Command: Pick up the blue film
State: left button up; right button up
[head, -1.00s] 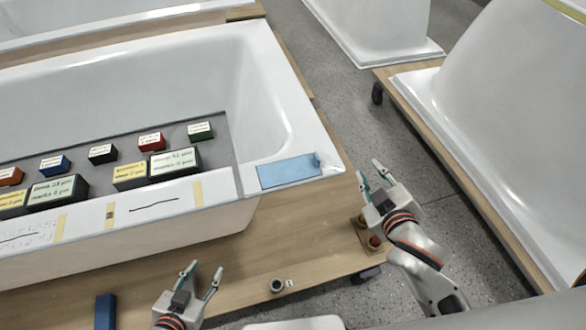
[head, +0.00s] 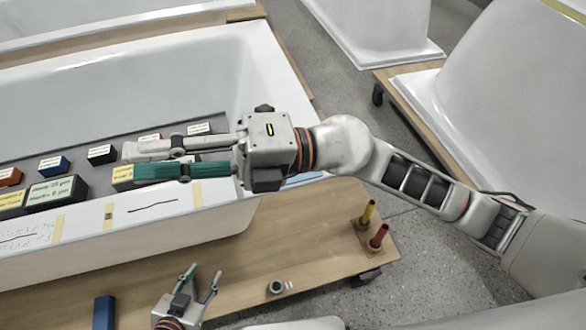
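The blue film (head: 306,177) lies on the white tub's near right rim corner. Only a thin sliver shows below my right gripper's wrist; the rest is hidden. My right gripper (head: 128,164) reaches in from the right, over the film and the tub rim, with its fingers pointing left above the grey board.
Several labelled blocks stand on the grey board (head: 222,133) in the tub (head: 217,212), including a blue block (head: 53,165) and black block (head: 102,153).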

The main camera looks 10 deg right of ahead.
notch_tip(320, 180, down, 9)
jog(key=d+n+g+h, duration=0.1)
jog(key=n+h, duration=0.2)
jog(key=h, duration=0.3)
jog(key=m+t+h, duration=0.4)
jog(key=t+h, duration=0.3)
jog(key=h, duration=0.6)
send_over(309, 175)
jog(key=w+d, duration=0.1)
jog(key=d, duration=0.2)
notch_tip(309, 175, down, 10)
jog(key=x, duration=0.6)
jog(key=shift+f+b, duration=0.3)
jog(key=shift+f, duration=0.1)
grip_shut()
